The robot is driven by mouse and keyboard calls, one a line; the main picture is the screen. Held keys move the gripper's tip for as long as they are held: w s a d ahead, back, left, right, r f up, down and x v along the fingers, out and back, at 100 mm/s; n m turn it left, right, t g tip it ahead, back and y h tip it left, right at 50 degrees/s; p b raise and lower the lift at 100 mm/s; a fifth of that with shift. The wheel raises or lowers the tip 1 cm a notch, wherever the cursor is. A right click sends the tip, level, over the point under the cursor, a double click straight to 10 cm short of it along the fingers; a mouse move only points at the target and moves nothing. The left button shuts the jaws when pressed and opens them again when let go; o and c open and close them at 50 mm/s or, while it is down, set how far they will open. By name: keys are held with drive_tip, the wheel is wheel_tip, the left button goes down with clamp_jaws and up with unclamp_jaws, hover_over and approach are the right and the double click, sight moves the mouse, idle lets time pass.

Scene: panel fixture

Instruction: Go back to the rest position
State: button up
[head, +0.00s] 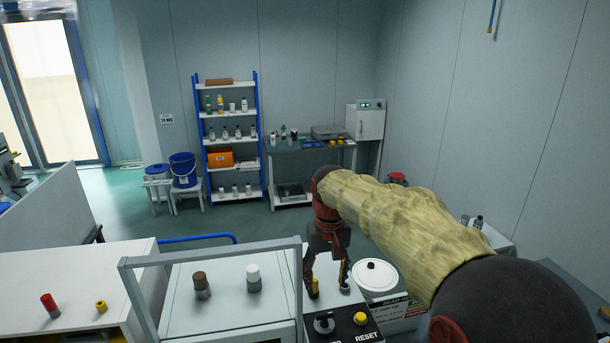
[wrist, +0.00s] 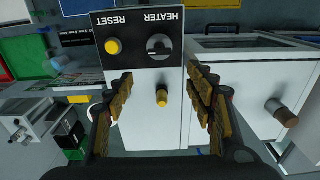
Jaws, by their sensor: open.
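My gripper (head: 328,282) is open above the front of the panel fixture, with nothing held between its fingers. In the wrist view the open gripper (wrist: 160,90) spreads its two fingers to either side of a small yellow-tipped peg (wrist: 162,98) on a white surface. The peg stands apart from both fingers. The black control panel (wrist: 137,36) bears a yellow RESET button (wrist: 114,47) and a dark HEATER knob (wrist: 159,46). In the head view the knob (head: 324,323) and button (head: 361,319) lie just below my gripper. No rest position is marked.
A grey-framed box (head: 225,300) with a brown-topped knob (head: 201,285) and a white-topped knob (head: 253,278) stands left of my gripper.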

drive_tip(key=s+d+f+t+b, duration=0.1)
drive_tip(key=s+d+f+b, duration=0.3)
drive_tip(key=s, duration=0.6)
drive_tip(key=s+d+f+m+t+b, duration=0.1)
drive_tip(key=s+d+f+b, duration=0.3)
drive_tip(key=s+f+b, duration=0.5)
drive_tip(key=s+d+f+m+t+b, duration=0.1)
drive_tip(key=s+d+f+t+b, duration=0.2)
drive_tip(key=s+f+b, duration=0.4)
drive_tip(key=s+d+b, duration=0.1)
drive_tip(key=s+b, duration=0.2)
drive_tip(key=shift+s+d, duration=0.2)
drive_tip(key=shift+s, duration=0.2)
